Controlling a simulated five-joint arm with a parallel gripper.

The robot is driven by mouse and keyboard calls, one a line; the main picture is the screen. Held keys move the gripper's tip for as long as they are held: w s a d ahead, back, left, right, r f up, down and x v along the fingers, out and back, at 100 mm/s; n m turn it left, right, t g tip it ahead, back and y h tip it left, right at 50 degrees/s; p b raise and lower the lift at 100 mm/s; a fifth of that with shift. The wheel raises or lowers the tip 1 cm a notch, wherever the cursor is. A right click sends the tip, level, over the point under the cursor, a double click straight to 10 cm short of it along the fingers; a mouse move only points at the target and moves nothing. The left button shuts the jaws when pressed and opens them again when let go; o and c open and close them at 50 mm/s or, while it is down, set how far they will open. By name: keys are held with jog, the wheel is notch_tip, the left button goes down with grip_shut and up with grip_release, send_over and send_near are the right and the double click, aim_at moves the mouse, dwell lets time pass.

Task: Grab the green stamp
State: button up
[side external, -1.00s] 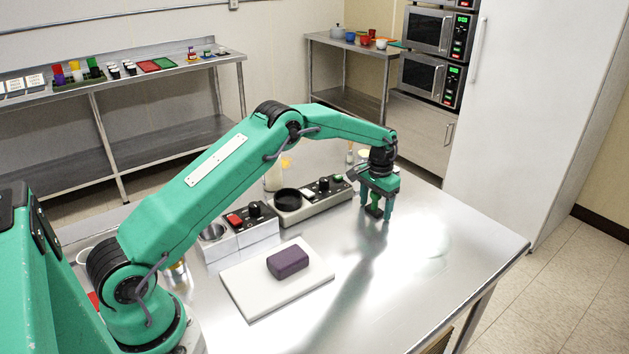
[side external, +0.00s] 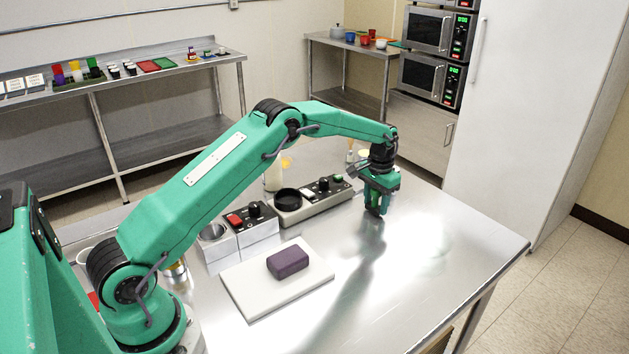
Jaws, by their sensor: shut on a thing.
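My gripper (side external: 377,208) is low over the right part of the steel table, pointing down. Its green fingers are close together and shut on a small dark green thing, which I take to be the green stamp. The fingers hide nearly all of it, so I cannot make out its shape or whether it touches the table.
A purple block (side external: 288,261) lies on a white board (side external: 250,300) at front centre. Left of my gripper stand a control unit (side external: 318,203) with a black round dish and a box with a red switch (side external: 236,219). The table's right side (side external: 440,265) is clear.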

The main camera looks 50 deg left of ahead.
jog(key=shift+r, duration=0.55)
notch_tip(320, 180, up, 2)
jog(key=shift+r, duration=0.1)
jog(key=s+d+r, duration=0.4)
jog(key=d+r, duration=0.2)
jog(key=d, duration=0.4)
jog(key=shift+s+d+r, duration=0.35)
jog(key=shift+s+r, duration=0.05)
jog(key=shift+a, duration=0.15)
